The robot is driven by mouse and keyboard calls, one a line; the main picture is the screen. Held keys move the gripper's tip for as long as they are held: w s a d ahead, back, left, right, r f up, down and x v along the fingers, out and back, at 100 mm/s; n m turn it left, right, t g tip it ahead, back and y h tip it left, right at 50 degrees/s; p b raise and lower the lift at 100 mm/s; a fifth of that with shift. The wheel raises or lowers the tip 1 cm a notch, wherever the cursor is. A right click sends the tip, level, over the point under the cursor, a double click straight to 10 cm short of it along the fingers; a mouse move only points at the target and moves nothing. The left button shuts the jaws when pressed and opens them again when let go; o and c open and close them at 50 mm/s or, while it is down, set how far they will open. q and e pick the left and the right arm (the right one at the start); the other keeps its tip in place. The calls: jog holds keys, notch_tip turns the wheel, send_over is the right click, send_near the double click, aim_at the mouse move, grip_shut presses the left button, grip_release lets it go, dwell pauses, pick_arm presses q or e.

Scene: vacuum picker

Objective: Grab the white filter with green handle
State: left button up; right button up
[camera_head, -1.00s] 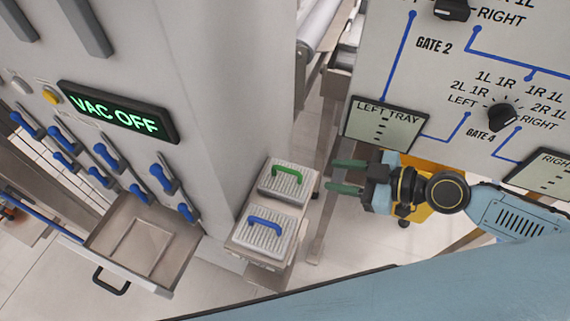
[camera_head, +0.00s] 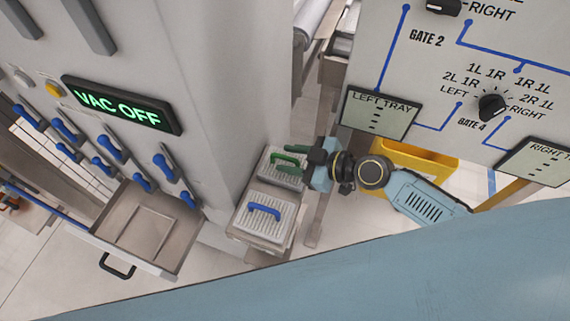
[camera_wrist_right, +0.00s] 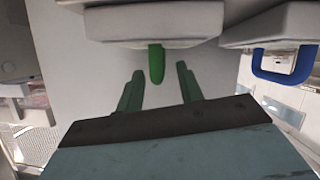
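The white filter (camera_head: 263,172) with the green handle lies on the rear part of a small stand beside the grey cabinet. In the right wrist view its pale slab (camera_wrist_right: 150,22) is at the top, with the end of the green handle (camera_wrist_right: 156,62) below it. My right gripper (camera_head: 289,158) is at the handle from the right and partly covers the filter in the head view. In the right wrist view its two dark green fingers (camera_wrist_right: 157,85) are spread apart, with the handle end between their lines near the tips. No finger contact shows. My left gripper is not in view.
A white filter with a blue handle (camera_head: 264,211) sits just in front on the same stand. An open drawer (camera_head: 145,230) is to the left, under a VAC OFF display (camera_head: 122,104). A panel with knobs (camera_head: 440,70) rises at the right, with a yellow bin (camera_head: 425,157) below.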

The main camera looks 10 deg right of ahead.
jog(key=shift+x, duration=0.9)
grip_shut()
jog(key=shift+r, duration=0.1)
